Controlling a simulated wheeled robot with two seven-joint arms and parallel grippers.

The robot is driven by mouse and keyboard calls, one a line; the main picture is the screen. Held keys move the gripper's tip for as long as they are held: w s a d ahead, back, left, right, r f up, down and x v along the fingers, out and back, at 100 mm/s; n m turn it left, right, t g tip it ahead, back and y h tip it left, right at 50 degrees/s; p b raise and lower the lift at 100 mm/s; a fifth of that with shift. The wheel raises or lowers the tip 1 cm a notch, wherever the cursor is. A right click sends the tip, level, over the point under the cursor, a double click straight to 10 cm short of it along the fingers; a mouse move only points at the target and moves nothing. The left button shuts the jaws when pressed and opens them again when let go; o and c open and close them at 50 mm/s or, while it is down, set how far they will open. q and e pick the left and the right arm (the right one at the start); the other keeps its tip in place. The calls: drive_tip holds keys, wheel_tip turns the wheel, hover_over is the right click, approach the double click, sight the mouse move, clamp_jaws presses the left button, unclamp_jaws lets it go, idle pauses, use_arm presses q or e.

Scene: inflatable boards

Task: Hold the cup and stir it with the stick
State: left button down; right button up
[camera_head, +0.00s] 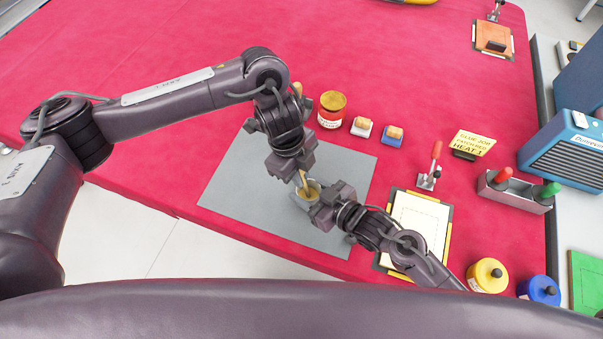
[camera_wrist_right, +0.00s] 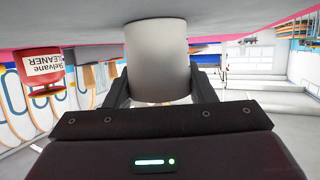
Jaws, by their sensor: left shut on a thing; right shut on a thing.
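The cup (camera_head: 300,199) is light grey with a yellowish inside, and stands over the grey mat (camera_head: 237,180). My right gripper (camera_head: 319,199) is shut on the cup from the right. In the right wrist view the cup (camera_wrist_right: 157,55) sits between both fingers, and the picture is upside down. My left gripper (camera_head: 298,171) is above the cup and shut on the stick (camera_head: 303,181), a thin tan piece. The stick points down into the cup's mouth, slightly tilted. Its lower end is hidden inside the cup.
Behind the mat stand a red-and-amber jar (camera_head: 332,109) and two small wooden-handled blocks (camera_head: 361,127) (camera_head: 392,135). To the right are a clamp board (camera_head: 420,222), a yellow sign (camera_head: 474,143), a grey tray (camera_head: 514,193), and yellow (camera_head: 487,276) and blue (camera_head: 539,290) tins. The red table's far left is clear.

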use_arm(q)
drive_tip(key=shift+a, duration=0.2)
use_arm(e)
drive_tip(key=shift+a, duration=0.15)
use_arm(q)
drive_tip(key=shift+d+r, duration=0.1)
drive_tip(key=shift+d, duration=0.05)
wheel_tip(320, 180, up, 6)
drive_tip(key=a, duration=0.1)
drive_tip(key=shift+w+a+r, duration=0.15)
drive_tip(key=shift+w+a, duration=0.05)
idle(0.3)
idle(0.8)
drive_tip(key=shift+r, duration=2.5)
use_arm(e)
drive_tip(key=o, duration=1)
